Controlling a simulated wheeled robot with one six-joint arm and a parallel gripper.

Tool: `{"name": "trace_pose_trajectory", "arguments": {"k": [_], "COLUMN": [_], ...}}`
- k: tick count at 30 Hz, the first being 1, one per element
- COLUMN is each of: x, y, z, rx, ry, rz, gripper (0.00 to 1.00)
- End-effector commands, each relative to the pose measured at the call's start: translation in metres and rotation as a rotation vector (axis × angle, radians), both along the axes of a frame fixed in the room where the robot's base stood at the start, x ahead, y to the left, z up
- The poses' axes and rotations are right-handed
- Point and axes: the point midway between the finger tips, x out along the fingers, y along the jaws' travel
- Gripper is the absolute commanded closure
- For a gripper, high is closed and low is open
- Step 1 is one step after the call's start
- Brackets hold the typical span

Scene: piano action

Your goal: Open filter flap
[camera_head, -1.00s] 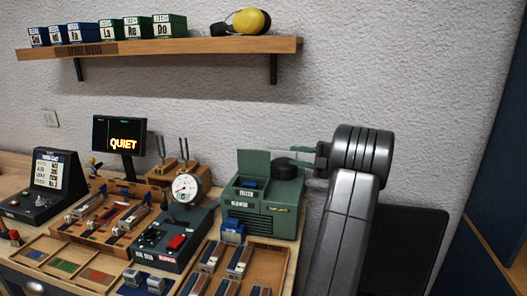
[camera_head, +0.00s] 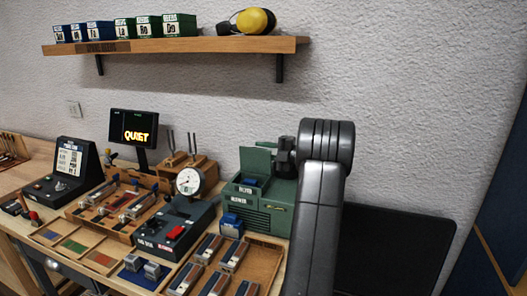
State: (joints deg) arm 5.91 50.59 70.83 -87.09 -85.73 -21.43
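The green blower box (camera_head: 262,215) stands on the bench with a slotted front. A green flap panel (camera_head: 255,161) stands raised at the back left of its top, with an opening and a blue piece (camera_head: 249,183) below it. My gripper (camera_head: 284,150) is a dark shape just right of the raised flap, above the box. Its fingertips are not clear, and I cannot tell whether it touches the flap. My wrist and forearm hide the right end of the box.
A blue block (camera_head: 231,226) sits in front of the box. A wooden tray (camera_head: 262,262) of several parts lies nearer. A gauge (camera_head: 188,182) and control unit (camera_head: 170,232) stand to the left. A shelf (camera_head: 190,46) hangs above. A dark panel (camera_head: 400,250) is at right.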

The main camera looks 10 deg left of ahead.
Motion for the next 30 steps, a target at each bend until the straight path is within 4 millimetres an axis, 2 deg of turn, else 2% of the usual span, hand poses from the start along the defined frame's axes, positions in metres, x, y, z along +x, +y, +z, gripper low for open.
{"name": "trace_pose_trajectory", "arguments": {"k": [1, 3, 25, 26, 27, 29, 30], "x": [0.0000, -0.0001, 0.0075, 0.0074, 0.0074, 0.0075, 0.0075], "y": [-0.0001, -0.0001, -0.0018, -0.0017, -0.0017, -0.0018, -0.0017], "z": [0.0000, 0.0001, -0.0029, -0.0028, -0.0028, -0.0029, -0.0030], "rx": [0.000, 0.000, 0.022, 0.022, 0.022, 0.022, 0.022], "ry": [0.000, 0.000, 0.111, 0.111, 0.111, 0.111, 0.111], "rz": [0.000, 0.000, 0.001, 0.001, 0.001, 0.001, 0.001], "gripper": [0.86, 1.00, 1.00, 0.87, 0.79, 0.68, 0.68]}}
